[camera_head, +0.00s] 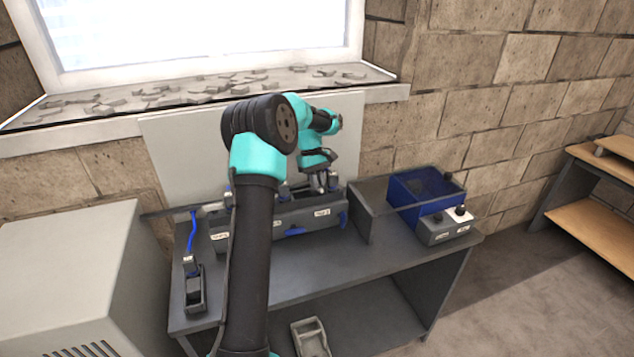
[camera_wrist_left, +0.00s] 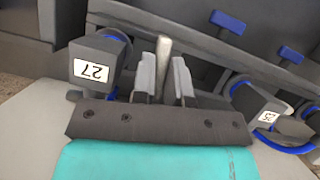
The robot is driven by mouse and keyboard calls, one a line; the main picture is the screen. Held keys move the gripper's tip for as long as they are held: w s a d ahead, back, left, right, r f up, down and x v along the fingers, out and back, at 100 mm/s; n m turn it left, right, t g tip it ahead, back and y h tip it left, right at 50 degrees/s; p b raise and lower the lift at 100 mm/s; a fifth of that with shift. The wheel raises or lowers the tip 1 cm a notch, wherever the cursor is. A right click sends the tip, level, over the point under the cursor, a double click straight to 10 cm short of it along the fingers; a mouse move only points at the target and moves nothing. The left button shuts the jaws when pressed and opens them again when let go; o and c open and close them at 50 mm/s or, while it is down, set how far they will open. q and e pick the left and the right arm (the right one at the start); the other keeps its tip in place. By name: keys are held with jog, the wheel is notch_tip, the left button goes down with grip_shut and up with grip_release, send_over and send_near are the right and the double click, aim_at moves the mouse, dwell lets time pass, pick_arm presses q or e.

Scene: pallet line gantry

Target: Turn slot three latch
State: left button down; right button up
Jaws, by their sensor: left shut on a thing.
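My left gripper (camera_head: 326,187) is at the right part of the dark slot rack (camera_head: 292,221) on the bench. In the left wrist view, its two grey fingers (camera_wrist_left: 166,72) are closed on an upright grey metal lever (camera_wrist_left: 163,50), which I take to be the latch. The lever's lower part is hidden between the fingers. A block labelled 27 (camera_wrist_left: 95,70) is left of the fingers, and another labelled 25 (camera_wrist_left: 262,107) is to the right. I cannot read a slot number three. My right gripper is not in view.
A blue translucent bin (camera_head: 425,192) and a grey box with black knobs (camera_head: 444,228) stand at the bench's right. A small dark holder with a blue cable (camera_head: 194,288) is at the left. The front middle bench top (camera_head: 345,262) is clear. Blue tabs (camera_wrist_left: 228,22) show behind the fingers.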

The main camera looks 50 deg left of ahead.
pick_arm(q)
jog(key=shift+m+g, duration=0.3)
jog(key=shift+m, duration=0.5)
jog(key=c, duration=1.1)
grip_release()
jog(key=shift+r, duration=0.15)
jog(key=v, duration=1.7)
jog(key=shift+w, duration=0.1)
jog(key=shift+d, duration=0.1)
